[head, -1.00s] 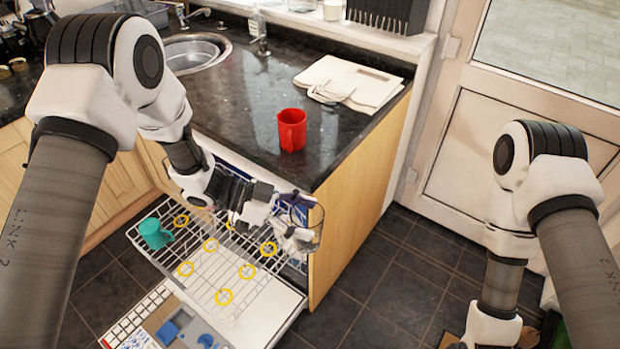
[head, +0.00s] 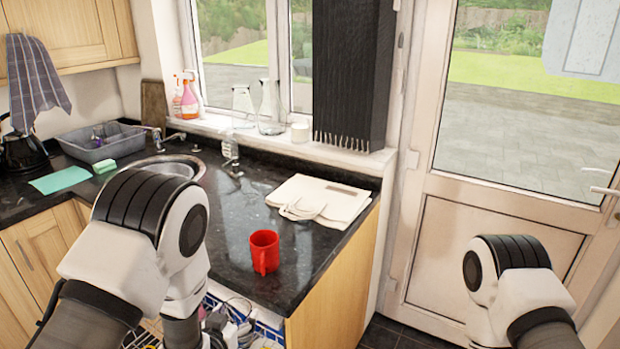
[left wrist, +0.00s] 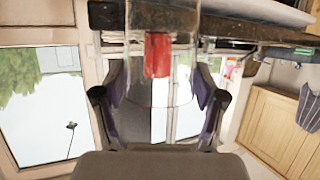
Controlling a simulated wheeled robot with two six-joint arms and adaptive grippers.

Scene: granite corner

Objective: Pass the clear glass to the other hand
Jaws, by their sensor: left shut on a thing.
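The clear glass (left wrist: 177,88) shows in the left wrist view between the two fingers of my left gripper (left wrist: 160,105), which is shut on it. The glass is see-through, and a red mug shows through it. In the head view, my left gripper (head: 232,325) is low in the picture, in front of the counter's end and partly cut off by the bottom edge. The glass is hard to make out there. My right arm is at the lower right of the head view, but its gripper is out of the picture.
The red mug (head: 265,251) stands near the front of the dark counter (head: 226,253). A folded cream cloth bag (head: 322,204) lies behind it. A sink, a grey basin (head: 101,141) and a green sponge (head: 104,166) are at the left. Bottles and glassware line the windowsill.

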